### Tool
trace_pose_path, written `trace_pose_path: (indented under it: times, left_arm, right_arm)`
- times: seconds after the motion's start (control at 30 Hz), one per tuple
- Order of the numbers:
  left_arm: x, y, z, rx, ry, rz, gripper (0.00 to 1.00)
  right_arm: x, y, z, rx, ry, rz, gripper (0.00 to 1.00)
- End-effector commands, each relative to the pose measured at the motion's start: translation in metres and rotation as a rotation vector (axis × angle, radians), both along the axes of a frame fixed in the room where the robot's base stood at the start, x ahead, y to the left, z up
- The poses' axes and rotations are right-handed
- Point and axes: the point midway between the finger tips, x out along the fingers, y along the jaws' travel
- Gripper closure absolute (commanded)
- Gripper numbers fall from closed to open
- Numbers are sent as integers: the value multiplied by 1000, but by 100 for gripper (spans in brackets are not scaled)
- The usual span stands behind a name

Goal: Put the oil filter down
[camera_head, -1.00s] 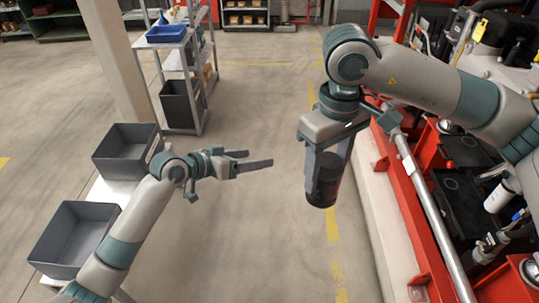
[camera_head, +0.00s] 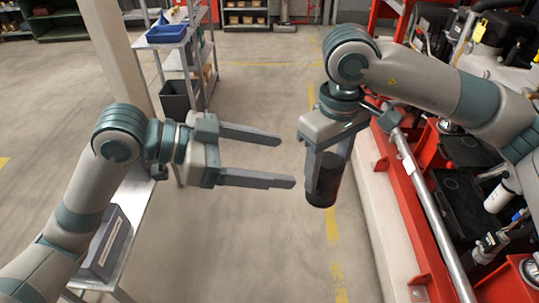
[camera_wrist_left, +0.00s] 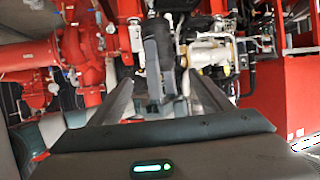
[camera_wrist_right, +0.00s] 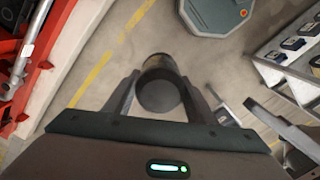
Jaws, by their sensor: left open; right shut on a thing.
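The oil filter (camera_head: 323,184) is a black upright cylinder, held in the air beside the red machine. My right gripper (camera_head: 326,172) is shut on it from above, and the right wrist view shows the filter (camera_wrist_right: 160,88) between its two fingers. My left gripper (camera_head: 287,162) is open and empty. Its two fingers point right toward the filter, with their tips a small gap short of it in the head view. In the left wrist view a dark shape and a grey finger show between the left fingers; the filter's outline there is unclear.
The red machine frame (camera_head: 407,210) with a long grey pipe (camera_head: 430,215) stands at the right. A grey bin (camera_head: 108,243) sits on a low table at the left, partly behind my left arm. A shelf with a blue tray (camera_head: 167,33) stands further back. The floor between is clear.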

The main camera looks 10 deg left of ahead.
Motion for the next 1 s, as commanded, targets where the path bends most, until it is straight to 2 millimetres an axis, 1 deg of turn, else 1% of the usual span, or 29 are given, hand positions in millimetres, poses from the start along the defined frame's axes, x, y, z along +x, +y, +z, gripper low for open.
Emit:
trace_pose_path:
  times: [0.27,0.47,0.67,1.0]
  left_arm:
    - [1,-1,0,-1,1,2,28]
    - [4,-10,-4,-4,2,1,28]
    - [10,-31,-13,-4,2,0,28]
    - [25,-78,-33,-4,3,1,28]
  right_arm:
    - [0,0,0,1,-1,0,87]
    - [0,0,1,1,-1,0,87]
    - [0,0,1,1,-1,0,87]
    - [0,0,1,1,-1,0,87]
